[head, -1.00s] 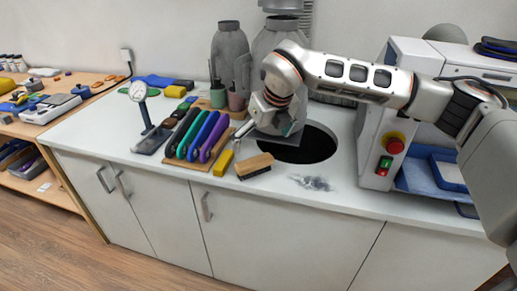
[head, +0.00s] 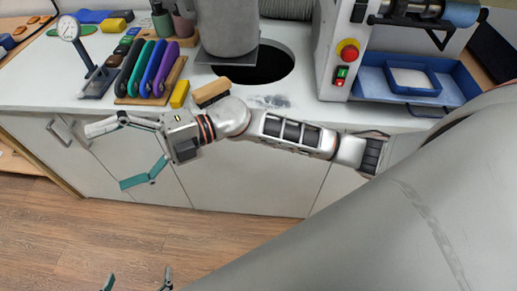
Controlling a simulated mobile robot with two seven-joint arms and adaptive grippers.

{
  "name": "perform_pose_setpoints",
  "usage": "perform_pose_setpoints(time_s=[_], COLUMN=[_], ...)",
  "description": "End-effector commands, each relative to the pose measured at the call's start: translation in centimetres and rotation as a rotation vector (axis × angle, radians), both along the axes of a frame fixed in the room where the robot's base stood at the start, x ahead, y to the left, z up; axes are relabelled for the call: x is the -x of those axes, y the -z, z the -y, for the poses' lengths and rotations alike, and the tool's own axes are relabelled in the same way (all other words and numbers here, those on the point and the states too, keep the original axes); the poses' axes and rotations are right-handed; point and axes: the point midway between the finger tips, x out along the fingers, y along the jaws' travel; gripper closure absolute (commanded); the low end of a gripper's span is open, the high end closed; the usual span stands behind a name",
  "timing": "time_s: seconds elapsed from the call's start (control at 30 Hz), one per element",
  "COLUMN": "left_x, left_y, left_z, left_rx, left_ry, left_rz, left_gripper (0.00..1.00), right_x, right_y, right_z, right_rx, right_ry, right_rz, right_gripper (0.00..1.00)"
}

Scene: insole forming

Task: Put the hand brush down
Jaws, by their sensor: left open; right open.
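The hand brush (head: 210,91), with a wooden back, lies on the white worktop to the right of a yellow block (head: 180,94). My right arm partly hides its lower side. My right gripper (head: 107,158) is wide open and empty, in front of the worktop's front edge, to the left of and below the brush in the head view. It is clear of the brush. My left gripper (head: 137,281) shows only its fingertips at the bottom edge of the head view, apart and with nothing between them, over the floor.
A rack (head: 122,99) of several coloured tools and a dial gauge (head: 69,28) on a stand are left of the brush. Behind it are a round dark opening (head: 270,63) and a grey vessel (head: 228,28). A machine with a red button (head: 349,51) is at right.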

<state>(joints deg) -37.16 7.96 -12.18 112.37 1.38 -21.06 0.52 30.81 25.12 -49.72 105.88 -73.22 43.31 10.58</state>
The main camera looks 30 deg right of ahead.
Motion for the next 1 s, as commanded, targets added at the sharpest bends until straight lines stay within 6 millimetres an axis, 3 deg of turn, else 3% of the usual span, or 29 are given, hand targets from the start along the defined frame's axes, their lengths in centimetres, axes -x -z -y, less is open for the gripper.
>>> perform_pose_setpoints(time_s=[0.13,0.27,0.37,0.5,0.57,0.67,0.7,0.8,0.9,1.0], left_x=[0.0,0.0,0.0,0.0,0.0,0.0,0.0,0.0,0.0,0.0], left_y=[0.0,0.0,0.0,0.0,0.0,0.0,0.0,0.0,0.0,0.0], left_z=[0.0,0.0,0.0,0.0,0.0,0.0,0.0,0.0,0.0,0.0], left_rx=[0.000,0.000,0.000,0.000,0.000,0.000,0.000,0.000,0.000,0.000], left_ry=[0.000,0.000,0.000,0.000,0.000,0.000,0.000,0.000,0.000,0.000], left_rz=[0.000,0.000,0.000,0.000,0.000,0.000,0.000,0.000,0.000,0.000], left_gripper=[0.00,0.00,0.00,0.00,0.00,0.00,0.00,0.00,0.00,0.00], right_x=[-2.2,-4.8,-6.4,-6.6,-5.7,-3.0,-1.4,2.6,6.0,8.2], right_y=[-0.1,2.1,5.7,13.1,16.9,23.5,26.0,31.1,34.4,36.2], right_z=[1.9,5.4,9.0,14.6,17.1,21.1,22.5,25.4,27.3,28.3], right_rx=[-0.224,-0.368,-0.446,-0.510,-0.518,-0.514,-0.506,-0.478,-0.450,-0.431], right_ry=[0.191,0.389,0.558,0.801,0.906,1.078,1.139,1.266,1.351,1.398], right_rz=[-0.227,-0.434,-0.604,-0.857,-0.969,-1.155,-1.229,-1.379,-1.485,-1.548], right_gripper=[0.00,0.00,0.00,0.00,0.00,0.00,0.00,0.00,0.00,0.00])
